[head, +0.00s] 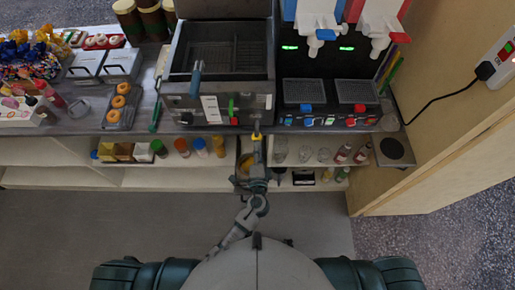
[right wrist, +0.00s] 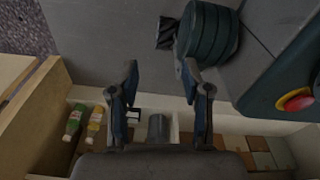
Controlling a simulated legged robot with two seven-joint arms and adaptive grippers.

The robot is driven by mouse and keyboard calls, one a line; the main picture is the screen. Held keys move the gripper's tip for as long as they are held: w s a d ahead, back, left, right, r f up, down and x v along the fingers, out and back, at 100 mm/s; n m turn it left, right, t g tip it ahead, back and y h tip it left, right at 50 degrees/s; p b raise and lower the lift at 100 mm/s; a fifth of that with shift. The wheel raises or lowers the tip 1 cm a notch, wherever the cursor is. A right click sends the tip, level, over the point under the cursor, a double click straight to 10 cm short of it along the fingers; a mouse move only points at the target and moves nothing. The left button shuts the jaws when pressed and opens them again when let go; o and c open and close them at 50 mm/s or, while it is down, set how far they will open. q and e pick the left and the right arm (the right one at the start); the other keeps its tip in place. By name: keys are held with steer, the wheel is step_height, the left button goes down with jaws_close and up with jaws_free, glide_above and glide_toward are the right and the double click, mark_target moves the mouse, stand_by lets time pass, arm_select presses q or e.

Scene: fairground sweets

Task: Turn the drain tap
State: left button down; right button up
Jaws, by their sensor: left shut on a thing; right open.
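The exact contact is too small to see. My right gripper (right wrist: 160,68) is open and empty in the right wrist view, its two fingers wide apart, and is outside the head view.
A slush machine (head: 330,60) with blue and red tanks stands right of the fryer. Doughnuts (head: 119,101) lie on a tray at the left. Below the counter, a shelf (head: 75,152) holds several jars and bottles. A wooden panel (head: 425,140) bounds the right. Floor in front is clear.

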arm_select(q)
steer(key=shift+d+f+m, duration=0.1)
steer(key=shift+f+m, duration=0.05)
steer(key=shift+m, duration=0.85)
steer(key=shift+f, duration=0.1)
steer(key=c, duration=1.3)
jaws_free()
steer(key=shift+c, duration=0.2)
steer(key=shift+o, duration=0.7)
steer(key=shift+d, duration=0.1)
steer(key=s, duration=1.2)
